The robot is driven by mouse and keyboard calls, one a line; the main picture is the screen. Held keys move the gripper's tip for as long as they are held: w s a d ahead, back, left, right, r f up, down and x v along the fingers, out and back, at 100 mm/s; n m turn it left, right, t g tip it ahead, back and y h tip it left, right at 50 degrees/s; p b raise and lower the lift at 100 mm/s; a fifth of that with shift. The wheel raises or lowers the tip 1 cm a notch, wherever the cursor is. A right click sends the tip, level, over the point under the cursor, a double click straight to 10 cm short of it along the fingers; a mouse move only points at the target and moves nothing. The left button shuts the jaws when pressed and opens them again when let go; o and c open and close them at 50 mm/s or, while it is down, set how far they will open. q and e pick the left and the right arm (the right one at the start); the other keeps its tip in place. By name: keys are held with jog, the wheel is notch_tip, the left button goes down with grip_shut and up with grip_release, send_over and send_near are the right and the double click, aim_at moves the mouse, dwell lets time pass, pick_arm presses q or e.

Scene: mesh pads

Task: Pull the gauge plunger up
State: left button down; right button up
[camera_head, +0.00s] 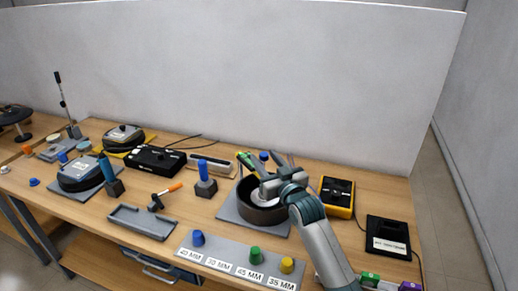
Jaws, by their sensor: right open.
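My right gripper (275,173) is over the dark round pot (262,213) on a grey pad, with its jaws open. A small blue top (264,156) and a green-tipped piece (245,159) show close to the fingers. The gripper and wrist hide part of the pot's inside, and I cannot tell whether the fingers touch anything. I cannot tell for certain which piece is the gauge plunger. A blue upright handle on a dark block (203,187) stands left of the pot, apart from the gripper. My left gripper is not in view.
A labelled grey strip (222,251) with blue, green and yellow knobs lies at the front edge. A yellow-and-black meter (337,196) and a black box (388,238) are at right. A grey tray (142,222), a hammer (163,195) and a black case (155,159) lie left. A wall stands behind.

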jog(key=shift+p+x, duration=0.45)
jog(key=shift+x, duration=2.2)
